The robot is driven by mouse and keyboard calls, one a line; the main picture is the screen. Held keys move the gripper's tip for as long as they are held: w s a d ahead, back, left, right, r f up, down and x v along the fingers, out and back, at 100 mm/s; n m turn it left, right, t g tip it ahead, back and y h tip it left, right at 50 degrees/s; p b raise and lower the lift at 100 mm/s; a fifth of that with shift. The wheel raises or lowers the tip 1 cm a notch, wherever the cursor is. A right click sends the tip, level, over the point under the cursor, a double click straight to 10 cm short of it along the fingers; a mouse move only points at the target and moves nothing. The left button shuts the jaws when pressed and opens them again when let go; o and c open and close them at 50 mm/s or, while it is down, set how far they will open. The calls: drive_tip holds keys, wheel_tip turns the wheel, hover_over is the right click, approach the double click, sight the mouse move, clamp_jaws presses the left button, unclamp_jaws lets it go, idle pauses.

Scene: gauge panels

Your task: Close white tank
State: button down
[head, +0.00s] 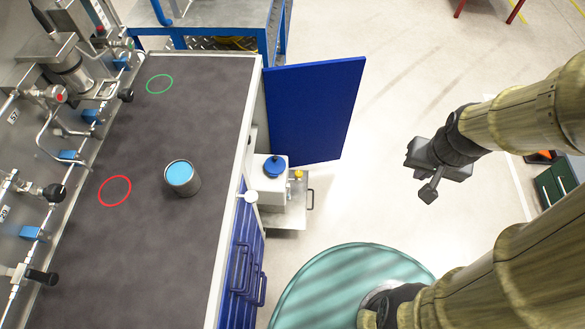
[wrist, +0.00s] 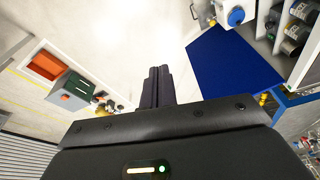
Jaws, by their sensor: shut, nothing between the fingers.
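The white tank (head: 269,190) is a white box with a round blue cap (head: 273,166) on its top. It stands on a pulled-out metal shelf (head: 290,219) beside the counter. I cannot tell whether the cap is tight. My gripper (head: 429,190) is over open floor, well to the right of the tank, and touches nothing. Its fingers (wrist: 158,86) are together and empty in the wrist view.
An open blue cabinet door (head: 315,110) stands just behind the tank. The dark counter (head: 150,250) holds a grey can (head: 182,178) with blue contents. A yellow knob (head: 298,174) is beside the tank. The pale floor (head: 390,80) between door and gripper is clear.

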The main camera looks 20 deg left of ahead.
drive_tip(key=w+a+f+m+g+y+b, duration=0.1)
drive_tip(key=w+a+f+m+y+b, duration=0.4)
drive_tip(key=f+b, duration=1.1)
drive_tip(key=w+a+f+m+g+y+b, duration=0.1)
drive_tip(key=w+a+f+m+y+b, duration=0.4)
drive_tip(key=f, duration=2)
drive_tip(key=w+a+f+m+g+y+b, duration=0.2)
drive_tip(key=w+a+f+m+y+b, duration=0.3)
drive_tip(key=w+a+f+b, duration=0.8)
drive_tip(key=w+f+m+b, duration=0.1)
drive_tip(key=w+f+b, duration=0.5)
drive_tip(key=b, duration=0.9)
drive_tip(key=shift+w+a+f+m, duration=0.35)
drive_tip(key=shift+f+m, duration=0.05)
drive_tip(key=shift+f, duration=0.4)
drive_tip(key=b+x, duration=0.6)
drive_tip(key=x, duration=0.8)
drive_tip(key=shift+w+r, duration=0.1)
drive_tip(key=shift+w, duration=0.15)
